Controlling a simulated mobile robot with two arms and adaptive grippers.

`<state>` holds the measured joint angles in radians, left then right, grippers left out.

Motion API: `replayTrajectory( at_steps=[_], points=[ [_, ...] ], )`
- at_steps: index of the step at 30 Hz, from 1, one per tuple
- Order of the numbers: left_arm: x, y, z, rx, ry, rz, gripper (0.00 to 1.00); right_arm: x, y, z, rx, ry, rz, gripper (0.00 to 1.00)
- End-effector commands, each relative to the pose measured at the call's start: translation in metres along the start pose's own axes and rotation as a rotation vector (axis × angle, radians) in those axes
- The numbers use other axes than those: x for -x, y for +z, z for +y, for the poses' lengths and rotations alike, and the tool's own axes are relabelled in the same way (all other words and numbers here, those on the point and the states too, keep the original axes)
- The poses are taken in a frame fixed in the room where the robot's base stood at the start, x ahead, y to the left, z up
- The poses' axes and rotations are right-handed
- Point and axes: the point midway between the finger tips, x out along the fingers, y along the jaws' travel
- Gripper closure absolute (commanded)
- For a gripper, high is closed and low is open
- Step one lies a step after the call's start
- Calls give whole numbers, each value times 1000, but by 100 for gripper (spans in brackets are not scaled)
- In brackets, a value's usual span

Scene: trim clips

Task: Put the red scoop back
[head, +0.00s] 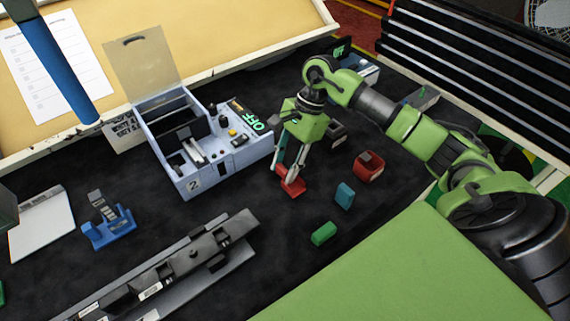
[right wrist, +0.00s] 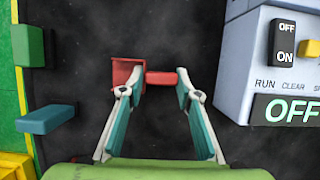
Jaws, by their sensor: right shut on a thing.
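The red scoop (head: 292,186) is at the tips of my right gripper (head: 286,172), over the black mat. In the right wrist view, the red scoop (right wrist: 127,72) has its open box-like end at the left fingertip and its short handle between the two fingertips. My right gripper (right wrist: 158,88) is shut on the scoop. I cannot tell whether the scoop touches the mat. A red open-topped container (head: 369,167) stands to the right of the gripper in the head view. My left gripper is not in view.
A blue-grey machine (head: 228,157) with an OFF display stands left of the gripper. A blue block (head: 344,195) and a green block (head: 323,234) lie to the right. A long dark rail (head: 190,262) lies in front. Bare mat separates them.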

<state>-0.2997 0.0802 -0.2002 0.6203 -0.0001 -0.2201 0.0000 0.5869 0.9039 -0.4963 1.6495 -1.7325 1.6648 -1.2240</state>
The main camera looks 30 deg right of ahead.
Motion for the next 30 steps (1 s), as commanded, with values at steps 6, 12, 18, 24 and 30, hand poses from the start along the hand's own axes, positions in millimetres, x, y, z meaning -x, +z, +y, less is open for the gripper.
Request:
replayTrajectory(
  at_steps=[6,12,18,24,30],
  points=[
    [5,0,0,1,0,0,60,-8,-3,0,1,-2,0,91],
    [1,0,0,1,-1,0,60,-11,-4,0,1,-2,-1,91],
    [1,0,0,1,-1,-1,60,-10,-4,0,0,-1,-1,53],
    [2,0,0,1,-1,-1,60,-10,-4,0,0,-1,-1,53],
    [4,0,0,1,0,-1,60,-4,-3,-1,0,-4,0,53]
  ],
)
